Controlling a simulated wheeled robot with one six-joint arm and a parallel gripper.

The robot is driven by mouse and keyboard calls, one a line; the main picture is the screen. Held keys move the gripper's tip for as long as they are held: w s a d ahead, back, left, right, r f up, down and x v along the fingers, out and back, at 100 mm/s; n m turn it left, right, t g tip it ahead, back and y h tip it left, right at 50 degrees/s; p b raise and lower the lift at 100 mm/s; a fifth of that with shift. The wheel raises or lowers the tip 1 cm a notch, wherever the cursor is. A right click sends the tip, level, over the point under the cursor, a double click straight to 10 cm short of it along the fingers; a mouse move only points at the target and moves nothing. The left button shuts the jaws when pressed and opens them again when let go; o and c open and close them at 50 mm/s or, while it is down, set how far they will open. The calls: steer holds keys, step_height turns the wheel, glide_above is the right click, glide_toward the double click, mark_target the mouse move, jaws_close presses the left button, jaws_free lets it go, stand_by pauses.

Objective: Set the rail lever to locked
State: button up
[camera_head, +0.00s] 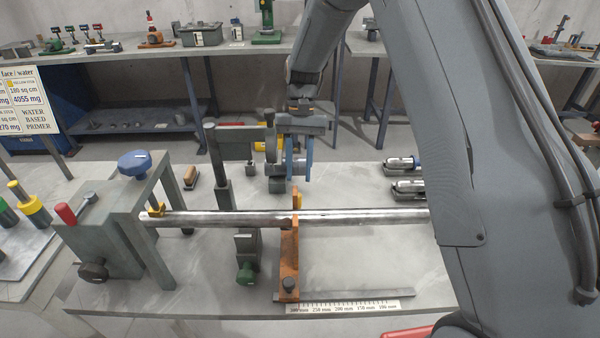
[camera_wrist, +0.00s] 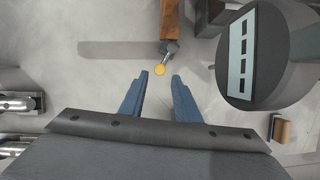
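An orange upright stand (camera_head: 289,262) sits on a flat grey rail (camera_head: 370,295) on the bench, with a long metal shaft (camera_head: 355,218) across it. The stand also shows at the top of the wrist view (camera_wrist: 169,18). Beside it is a short grey lever (camera_wrist: 170,50) with a yellow tip (camera_wrist: 160,69); it appears to be the rail lever. My gripper (camera_head: 295,177) points down behind the shaft, open and empty. In the wrist view the yellow tip appears between the fingertips (camera_wrist: 160,76), apparently below them.
A dark round gauge with a display (camera_wrist: 252,55) is close on the wrist view's right. A grey-green column (camera_head: 222,170) stands left of my gripper. A blue-knobbed frame (camera_head: 135,162) holds the shaft's left end. Metal tools (camera_head: 405,165) lie at right; bench between is clear.

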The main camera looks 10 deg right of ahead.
steer(key=shift+d+r, duration=0.1)
steer(key=c, duration=0.3)
steer(key=shift+s+d+r+m+t+y, duration=0.15)
steer(key=shift+s+d+m+t+y, duration=0.15)
steer(key=shift+m, duration=0.5)
jaws_close()
steer(key=s+d+r+m+t+y+b, duration=0.3)
steer(key=s+d+m+t, duration=0.5)
steer(key=m, duration=1.1)
steer(key=a+f, duration=0.1)
steer(key=f, duration=0.2)
steer(key=w+f+g+b, duration=0.1)
steer(key=f, duration=0.2)
steer(key=w+a+f+g, duration=0.1)
steer(key=f, duration=0.2)
steer(key=shift+w+a+f, duration=0.15)
steer(key=shift+a+f, duration=0.15)
steer(key=shift+f, duration=0.1)
steer(key=shift+w+a+r+p, duration=0.2)
steer(key=shift+w+a, duration=0.1)
steer(key=shift+a, duration=0.3)
steer(key=shift+w+a+r+p, duration=0.15)
steer(key=shift+w+a, duration=0.15)
steer(key=shift+a, duration=0.25)
steer(key=shift+w+a+r+p, duration=0.1)
steer(key=shift+w+a+p, duration=0.15)
steer(key=shift+a, duration=0.35)
steer(key=shift+w, duration=0.1)
